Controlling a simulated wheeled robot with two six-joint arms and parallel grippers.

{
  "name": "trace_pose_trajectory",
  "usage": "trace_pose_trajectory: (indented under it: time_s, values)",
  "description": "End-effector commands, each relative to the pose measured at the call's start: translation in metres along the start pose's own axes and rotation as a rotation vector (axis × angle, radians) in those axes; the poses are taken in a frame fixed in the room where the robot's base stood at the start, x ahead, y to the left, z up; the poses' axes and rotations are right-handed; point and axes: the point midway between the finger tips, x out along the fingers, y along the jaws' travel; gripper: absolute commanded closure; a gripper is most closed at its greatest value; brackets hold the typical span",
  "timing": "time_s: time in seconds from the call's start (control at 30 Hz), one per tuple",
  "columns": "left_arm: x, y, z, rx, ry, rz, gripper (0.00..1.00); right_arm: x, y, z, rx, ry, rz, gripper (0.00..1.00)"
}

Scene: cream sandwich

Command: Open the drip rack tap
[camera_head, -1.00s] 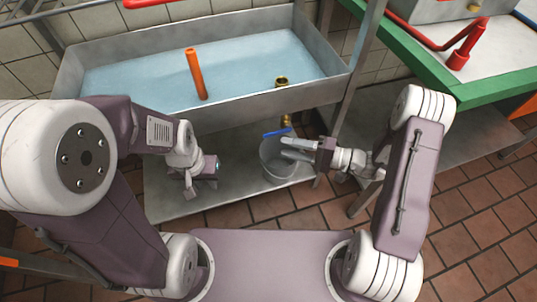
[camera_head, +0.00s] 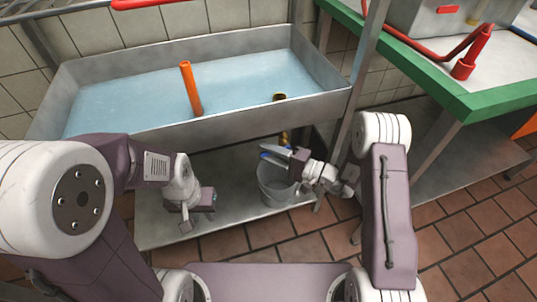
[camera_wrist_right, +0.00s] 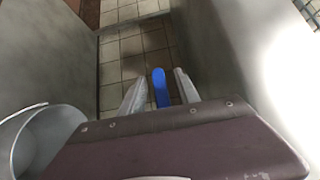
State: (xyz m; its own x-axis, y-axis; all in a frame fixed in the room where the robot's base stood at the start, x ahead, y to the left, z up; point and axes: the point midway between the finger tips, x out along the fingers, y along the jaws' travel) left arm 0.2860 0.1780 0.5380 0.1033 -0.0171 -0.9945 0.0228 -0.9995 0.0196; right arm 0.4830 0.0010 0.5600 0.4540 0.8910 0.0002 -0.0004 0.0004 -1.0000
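The brass tap (camera_head: 284,137) hangs under the front right of the metal sink (camera_head: 235,121). Its blue handle (camera_head: 269,148) is partly hidden by my right gripper in the head view. My right gripper (camera_head: 273,156) reaches in from the right, above a grey bucket (camera_head: 272,192). In the right wrist view, the blue handle (camera_wrist_right: 160,88) lies between the two fingers (camera_wrist_right: 157,92), with a gap visible on each side. I cannot tell whether either finger touches it. My left gripper (camera_head: 188,216) hangs before the sink, away from the tap; its finger opening is unclear.
The sink holds bluish water, an upright orange pipe (camera_head: 191,88) and a brass fitting (camera_head: 279,97). A metal shelf (camera_head: 230,205) runs below. A metal post (camera_head: 350,110) and a green-edged counter (camera_head: 480,105) stand to the right. The bucket rim (camera_wrist_right: 38,112) is close at left in the wrist view.

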Motion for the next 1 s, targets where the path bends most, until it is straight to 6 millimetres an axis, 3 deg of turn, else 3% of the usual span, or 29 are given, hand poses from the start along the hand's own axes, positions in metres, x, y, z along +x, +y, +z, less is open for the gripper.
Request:
trace_pose_trajectory:
  time_s: [0.13, 0.3, 1.0]
  values:
    - [-0.0004, 0.0, 0.0, 0.0, 0.0, 0.0, 0.72, -0.0001, -0.0004, -0.0001, 0.0, 0.0, 0.0, 0.62]
    - [-0.0004, 0.0, 0.0, 0.0, 0.0, 0.0, 0.72, -0.0003, -0.0003, -0.0001, 0.0, 0.0, 0.0, 1.0]
    - [-0.0004, 0.0, 0.0, 0.0, 0.0, 0.0, 0.72, -0.0006, 0.0001, 0.0001, 0.0, -0.001, 0.001, 1.0]
